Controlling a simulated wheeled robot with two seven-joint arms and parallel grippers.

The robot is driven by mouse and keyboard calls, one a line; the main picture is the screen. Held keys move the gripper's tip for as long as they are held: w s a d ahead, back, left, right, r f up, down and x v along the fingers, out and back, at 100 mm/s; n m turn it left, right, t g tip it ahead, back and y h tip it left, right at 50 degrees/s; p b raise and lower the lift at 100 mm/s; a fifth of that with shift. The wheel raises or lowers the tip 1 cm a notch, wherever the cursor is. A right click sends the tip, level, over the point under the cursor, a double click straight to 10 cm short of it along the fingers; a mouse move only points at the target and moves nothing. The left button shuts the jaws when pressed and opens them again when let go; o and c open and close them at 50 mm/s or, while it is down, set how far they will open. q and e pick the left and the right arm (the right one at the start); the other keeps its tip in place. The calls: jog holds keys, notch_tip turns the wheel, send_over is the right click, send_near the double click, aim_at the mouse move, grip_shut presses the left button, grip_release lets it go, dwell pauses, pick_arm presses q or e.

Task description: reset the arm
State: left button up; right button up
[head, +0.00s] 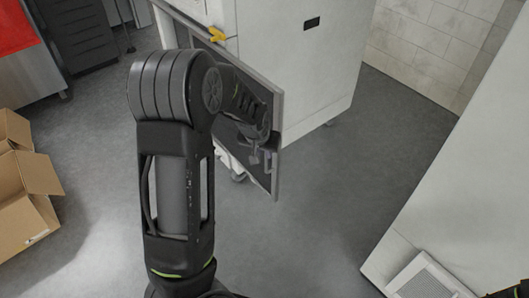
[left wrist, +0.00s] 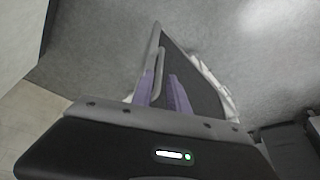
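My left arm rises from the bottom of the head view and bends over toward the open door (head: 277,125) of a white machine (head: 295,60). My left gripper (head: 262,158) is at the inner side of this door, low down and partly hidden by my wrist. In the left wrist view its two purple fingers (left wrist: 162,95) stand apart, with the dark door panel (left wrist: 190,75) just beyond them. A pale bar-like handle (left wrist: 159,65) lies in line with the gap between the fingers; I cannot tell whether they touch it. My right gripper is not in view.
Cardboard boxes (head: 25,190) stand on the floor at the left. A yellow clip-like part (head: 217,34) sits at the machine's edge above the door. A large white panel (head: 455,190) fills the right side. Grey floor (head: 310,230) is clear between.

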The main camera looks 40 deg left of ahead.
pick_arm(q)
jog(key=shift+f, duration=0.1)
dwell(0.4)
jog(key=s+d+f+m+g+h, duration=0.1)
jog(key=s+d+f+h, duration=0.1)
jog(key=s+d+f, duration=0.8)
jog(key=s+d+f+m+g+h, duration=0.15)
jog(key=s+d+f, duration=0.5)
jog(key=d, duration=0.65)
jog(key=s+d+f+h, duration=0.2)
jog(key=s+d+f, duration=0.2)
jog(key=s+d, duration=0.4)
notch_tip(320, 180, up, 14)
jog(key=p, duration=1.3)
jog(key=shift+d+f+n+g, duration=0.25)
jog(key=shift+d+n+g, duration=0.05)
jog(key=shift+n+g, duration=0.15)
jog(key=shift+s+a, duration=0.1)
